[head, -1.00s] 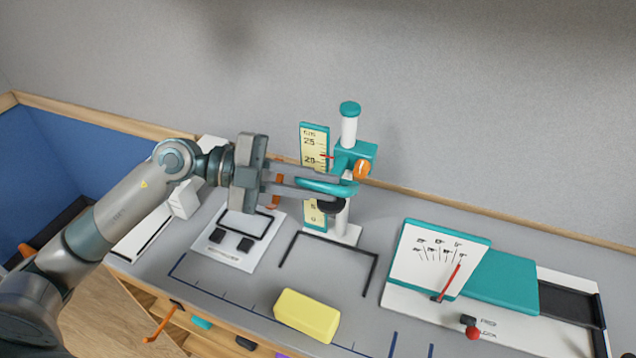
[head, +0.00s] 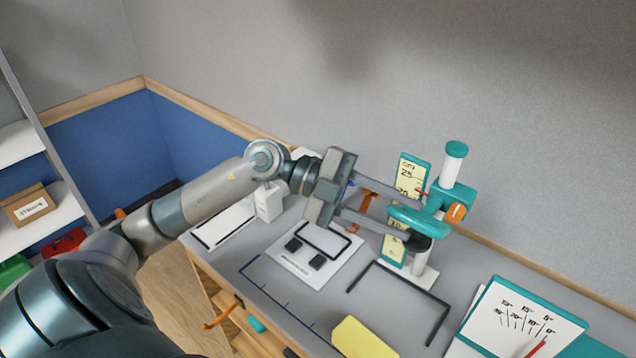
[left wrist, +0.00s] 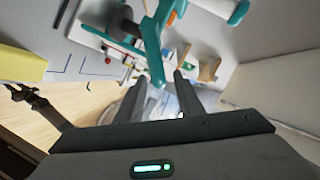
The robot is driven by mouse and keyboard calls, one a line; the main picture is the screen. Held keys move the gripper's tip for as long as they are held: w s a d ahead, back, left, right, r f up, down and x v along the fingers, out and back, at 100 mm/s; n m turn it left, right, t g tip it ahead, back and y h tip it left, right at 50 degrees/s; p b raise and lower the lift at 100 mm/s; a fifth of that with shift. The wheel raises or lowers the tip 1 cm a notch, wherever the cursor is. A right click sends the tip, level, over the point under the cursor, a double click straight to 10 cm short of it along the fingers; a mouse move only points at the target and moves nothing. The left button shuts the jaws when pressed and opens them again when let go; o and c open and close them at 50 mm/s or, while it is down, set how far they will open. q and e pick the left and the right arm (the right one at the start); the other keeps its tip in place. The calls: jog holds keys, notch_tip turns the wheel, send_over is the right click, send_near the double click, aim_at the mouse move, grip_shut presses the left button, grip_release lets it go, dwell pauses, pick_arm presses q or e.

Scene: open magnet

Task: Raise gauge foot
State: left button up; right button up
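The gauge stands at the back of the bench in the head view, with a white column (head: 452,168) and a yellow scale (head: 411,175). Its teal carriage (head: 437,200) has an orange knob (head: 456,212) and a red pointer near the 20 mark. A curved teal bar (head: 418,221) reaches from the carriage toward my left gripper, above the dark round foot (head: 418,242). My left gripper (head: 392,213) is open at the bar. In the left wrist view the bar's end (left wrist: 154,66) lies between the fingers; contact is unclear. A dark gripper-like part of mine (left wrist: 18,92) shows at far left.
A white plate with black pads (head: 312,258) lies below my left arm. A black bracket outline (head: 400,290) is in front of the gauge. A shelf with a box (head: 30,205) stands left.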

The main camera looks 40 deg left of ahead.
pick_arm(q)
jog(key=b+v, duration=0.7)
jog(key=v, duration=0.8)
jog(key=shift+a+r, duration=0.1)
jog(key=shift+r, duration=0.15)
